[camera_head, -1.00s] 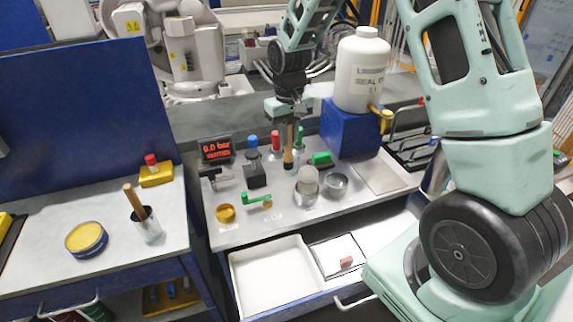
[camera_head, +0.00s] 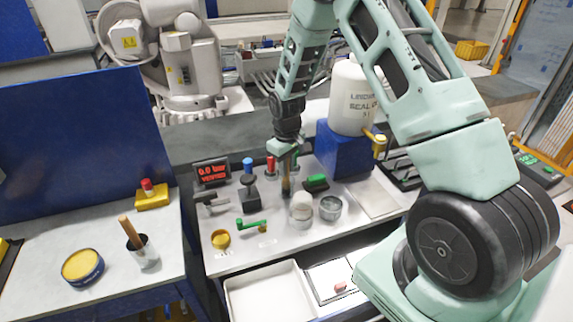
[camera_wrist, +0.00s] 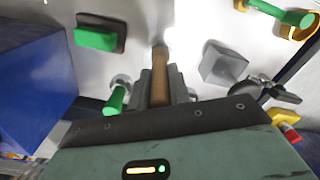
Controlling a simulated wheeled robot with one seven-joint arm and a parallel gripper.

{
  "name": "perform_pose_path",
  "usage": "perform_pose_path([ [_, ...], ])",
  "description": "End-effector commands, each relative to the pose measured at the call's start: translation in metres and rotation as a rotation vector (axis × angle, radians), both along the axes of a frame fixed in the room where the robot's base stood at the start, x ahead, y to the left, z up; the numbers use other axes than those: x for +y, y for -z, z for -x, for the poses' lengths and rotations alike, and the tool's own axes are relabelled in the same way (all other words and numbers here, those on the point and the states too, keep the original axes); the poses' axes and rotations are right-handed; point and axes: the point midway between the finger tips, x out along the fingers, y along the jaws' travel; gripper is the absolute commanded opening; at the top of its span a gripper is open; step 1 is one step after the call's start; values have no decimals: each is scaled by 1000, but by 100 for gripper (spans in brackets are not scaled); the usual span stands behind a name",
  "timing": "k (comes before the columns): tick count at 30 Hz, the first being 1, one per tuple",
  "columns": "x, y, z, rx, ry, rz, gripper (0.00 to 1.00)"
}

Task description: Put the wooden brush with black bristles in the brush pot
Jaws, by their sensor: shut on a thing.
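The wooden brush (camera_head: 286,181) stands upright on the grey bench, its lower part dark. My gripper (camera_head: 285,160) is above it with its fingers down around the handle. In the wrist view the wooden handle (camera_wrist: 159,76) lies between the two grey fingers of my gripper (camera_wrist: 160,92), which are shut on it. The bristles are too small to make out. A metal pot (camera_head: 148,256) stands on the left table, with another wooden handle (camera_head: 130,232) leaning out of it.
Close around the brush are a green block (camera_head: 316,183), a pale round-topped jar (camera_head: 301,210), a grey block with a black knob (camera_head: 249,194) and a red-topped post (camera_head: 271,164). A blue stand (camera_head: 345,153) with a white bottle is to the right. An open drawer (camera_head: 268,292) juts out in front.

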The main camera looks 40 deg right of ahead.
Motion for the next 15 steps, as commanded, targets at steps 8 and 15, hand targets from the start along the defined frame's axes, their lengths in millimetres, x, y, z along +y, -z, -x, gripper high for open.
perform_pose_path([
  [8,0,5,0,-1,0,0,0],
  [15,0,11,0,0,0,0,0],
])
